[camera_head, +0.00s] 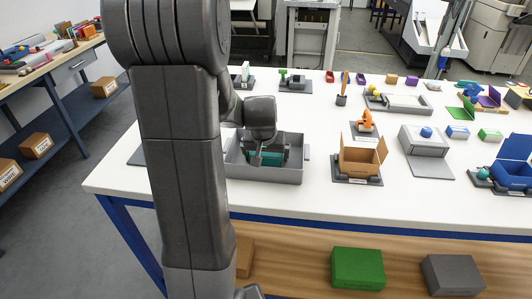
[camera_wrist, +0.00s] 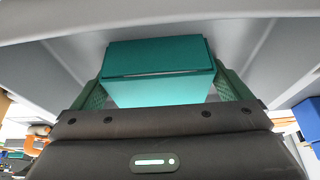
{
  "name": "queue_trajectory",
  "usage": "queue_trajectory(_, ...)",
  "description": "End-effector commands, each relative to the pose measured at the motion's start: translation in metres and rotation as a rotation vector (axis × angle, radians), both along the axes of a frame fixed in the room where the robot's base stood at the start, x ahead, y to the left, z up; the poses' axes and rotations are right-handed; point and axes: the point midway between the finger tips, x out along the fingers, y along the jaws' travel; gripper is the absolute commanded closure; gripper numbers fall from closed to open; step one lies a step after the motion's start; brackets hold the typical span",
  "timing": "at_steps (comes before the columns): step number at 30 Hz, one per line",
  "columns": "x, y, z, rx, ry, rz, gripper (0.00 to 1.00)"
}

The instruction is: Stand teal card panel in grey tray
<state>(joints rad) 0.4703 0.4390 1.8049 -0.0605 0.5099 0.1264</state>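The grey tray (camera_head: 262,174) stands on the white table, left of its middle; its grey inside fills the upper part of the wrist view (camera_wrist: 262,50). My gripper (camera_head: 266,157) points down into the tray. The teal card panel (camera_head: 264,160) is between its fingers, low inside the tray walls. In the wrist view the teal panel (camera_wrist: 160,75) spans the gap between the two green-padded fingers (camera_wrist: 160,92), which meet its sides. Whether its lower edge touches the tray floor is hidden.
An open cardboard box (camera_head: 360,160) stands right of the tray, with an orange item (camera_head: 366,122) behind it. A grey stand with a blue ball (camera_head: 426,132) is farther right. Small items line the back. Some white tabletop in front of the tray is clear.

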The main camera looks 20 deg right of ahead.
Motion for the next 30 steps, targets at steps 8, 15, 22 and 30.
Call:
queue_trajectory(8, 0.0, 0.0, 0.015, 0.0, 0.0, -0.001, 0.0)
queue_trajectory(15, -0.012, 0.008, 0.052, -0.003, -0.007, 0.0, 0.0)
queue_trajectory(22, -0.026, 0.016, 0.091, -0.003, -0.006, 0.0, 0.0)
queue_trajectory(30, -0.037, 0.023, 0.12, -0.003, -0.004, 0.0, 0.0)
